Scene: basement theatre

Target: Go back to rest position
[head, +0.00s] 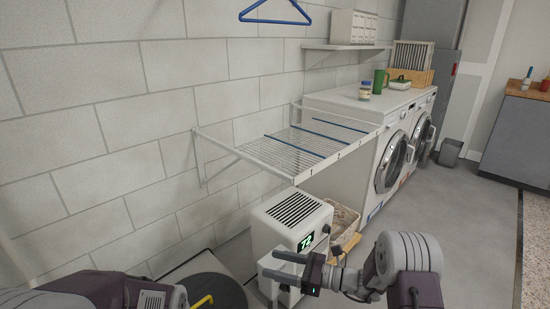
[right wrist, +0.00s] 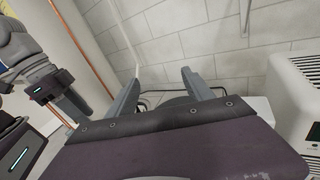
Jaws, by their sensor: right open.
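My right gripper (head: 268,265) reaches left in the lower middle of the head view, in front of the white appliance. In the right wrist view its two grey fingers (right wrist: 160,77) stand wide apart with nothing between them. Purple and grey links of my left arm (head: 110,288) cross the lower left corner of the head view. What looks like my left gripper (right wrist: 70,104) shows at the left of the right wrist view. The spacing of its fingers cannot be made out.
A white appliance (head: 268,236) with a green display stands close behind my right gripper. A wall-mounted drying rack (head: 290,150) juts out above it. Washing machines (head: 372,150) stand beyond. A dark round object (head: 215,290) lies low between my arms. Floor at right is clear.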

